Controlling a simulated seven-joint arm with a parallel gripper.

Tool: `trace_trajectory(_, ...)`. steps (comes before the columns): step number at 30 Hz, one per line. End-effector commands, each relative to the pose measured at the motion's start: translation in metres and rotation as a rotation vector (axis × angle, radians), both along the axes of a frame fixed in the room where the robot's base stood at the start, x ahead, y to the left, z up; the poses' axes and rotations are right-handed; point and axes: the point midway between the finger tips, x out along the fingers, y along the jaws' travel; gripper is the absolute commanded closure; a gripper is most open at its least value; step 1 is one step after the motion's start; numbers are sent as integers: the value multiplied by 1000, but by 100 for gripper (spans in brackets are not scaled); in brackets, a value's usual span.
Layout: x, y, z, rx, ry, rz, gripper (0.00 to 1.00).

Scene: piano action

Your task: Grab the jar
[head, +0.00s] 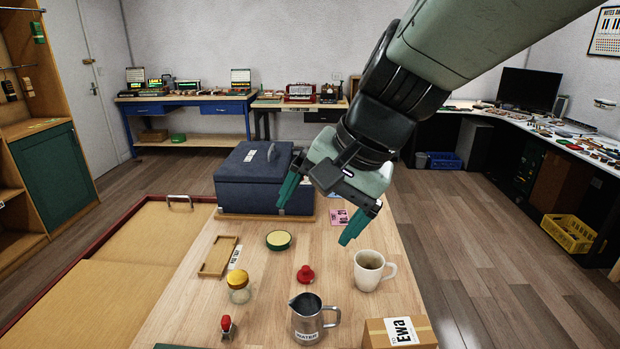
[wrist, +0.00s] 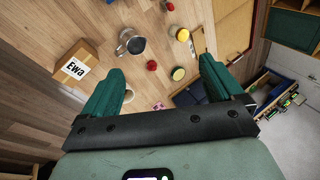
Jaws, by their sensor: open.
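The jar (head: 238,287) is small, of clear glass with a yellow-gold lid, and stands upright on the wooden table, left of centre in the head view. In the wrist view the jar (wrist: 183,35) shows at the top by its yellow lid. My gripper (head: 312,224) is open and empty, with green fingers. It hangs above the far part of the table, beyond and to the right of the jar, well apart from it. In the wrist view my gripper (wrist: 162,66) has its fingers spread, and the jar lies beyond the fingertips.
Around the jar are a round green-yellow tin (head: 278,240), a wooden tray (head: 218,257), a red knobbed piece (head: 305,274), a metal pitcher (head: 308,320), a red-topped stamp (head: 227,327), a white mug (head: 368,271) and a cardboard box (head: 377,334). A dark blue case (head: 250,180) stands behind.

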Motion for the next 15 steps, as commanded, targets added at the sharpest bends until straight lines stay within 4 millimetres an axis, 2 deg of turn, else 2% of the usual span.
trace_trajectory(1,18,15,-12,59,58,-32,6)
trace_trajectory(3,40,36,-25,144,129,-85,6)
trace_trajectory(8,87,82,-63,334,304,-226,6)
trace_trajectory(15,151,141,-140,598,587,-493,6)
